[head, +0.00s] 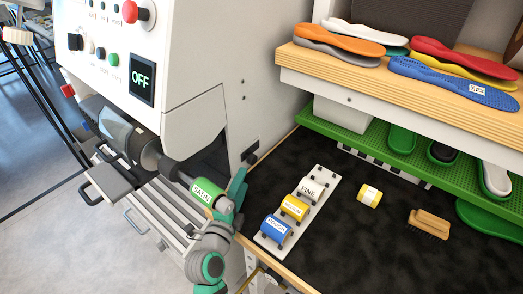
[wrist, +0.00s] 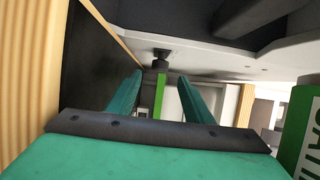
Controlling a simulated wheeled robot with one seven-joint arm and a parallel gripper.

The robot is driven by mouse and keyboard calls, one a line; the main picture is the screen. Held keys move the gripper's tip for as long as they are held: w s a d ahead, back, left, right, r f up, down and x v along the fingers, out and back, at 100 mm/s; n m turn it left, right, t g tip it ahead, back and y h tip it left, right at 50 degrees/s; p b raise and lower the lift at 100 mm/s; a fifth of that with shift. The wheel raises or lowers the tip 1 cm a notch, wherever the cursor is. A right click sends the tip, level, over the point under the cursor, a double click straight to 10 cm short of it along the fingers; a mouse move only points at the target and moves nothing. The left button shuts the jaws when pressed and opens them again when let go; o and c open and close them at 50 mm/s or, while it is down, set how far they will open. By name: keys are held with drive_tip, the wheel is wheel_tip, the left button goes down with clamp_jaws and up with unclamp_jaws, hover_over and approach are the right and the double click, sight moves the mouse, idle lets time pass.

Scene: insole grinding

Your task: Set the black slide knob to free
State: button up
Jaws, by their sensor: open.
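A small black knob (head: 250,150) sticks out from the white side wall of the grinding machine in the head view, just above the dark bench. A black knob, seemingly the same one, shows ahead in the wrist view (wrist: 160,62), with a green strip below it. My gripper (head: 239,188) is beside the machine's side, below the knob and next to the SATIN roller. In the wrist view its green fingers (wrist: 158,98) are apart and empty, with the knob farther ahead, between the fingertip directions. I cannot read the knob's slide position or any marking there.
The SATIN roller (head: 203,194) sits on the machine (head: 190,50) close to my gripper; the display (head: 141,82) reads OFF. Shelves with insoles stand right.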

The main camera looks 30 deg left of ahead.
sight(255, 160)
drive_tip(key=x, duration=1.1)
drive_tip(key=shift+d, duration=0.1)
drive_tip(key=shift+c, duration=0.4)
drive_tip(key=c, duration=0.5)
drive_tip(key=shift+s, duration=0.1)
clamp_jaws()
drive_tip(key=shift+w, duration=1.4)
drive_tip(key=o, duration=0.6)
unclamp_jaws()
drive_tip(key=v, duration=1)
drive_tip(key=shift+s+d, duration=0.15)
drive_tip(key=shift+s, duration=0.2)
